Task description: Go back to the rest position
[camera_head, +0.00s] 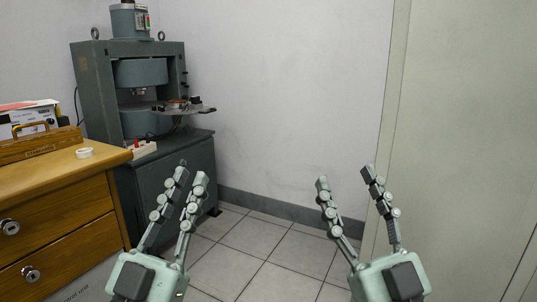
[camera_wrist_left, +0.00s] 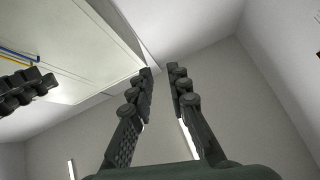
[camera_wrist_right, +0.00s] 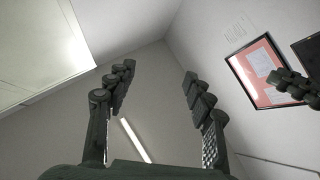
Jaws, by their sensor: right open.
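In the head view, my left gripper (camera_head: 190,173) points up at the lower left, in front of the grey machine's base. Its two fingers stand a little apart with nothing between them. The left wrist view also shows this narrow gap between its fingertips (camera_wrist_left: 160,70). My right gripper (camera_head: 345,174) points up at the lower right, in front of the floor and wall. Its fingers are wider apart and empty, as the right wrist view also shows (camera_wrist_right: 158,72). Neither gripper touches anything.
A grey-green machine (camera_head: 142,75) stands at the back left. A wooden drawer cabinet (camera_head: 60,210) at the left carries a wooden box (camera_head: 40,146) and a white ring (camera_head: 84,153). The tiled floor (camera_head: 265,250) between my grippers is clear. A pale panel (camera_head: 470,130) is at the right.

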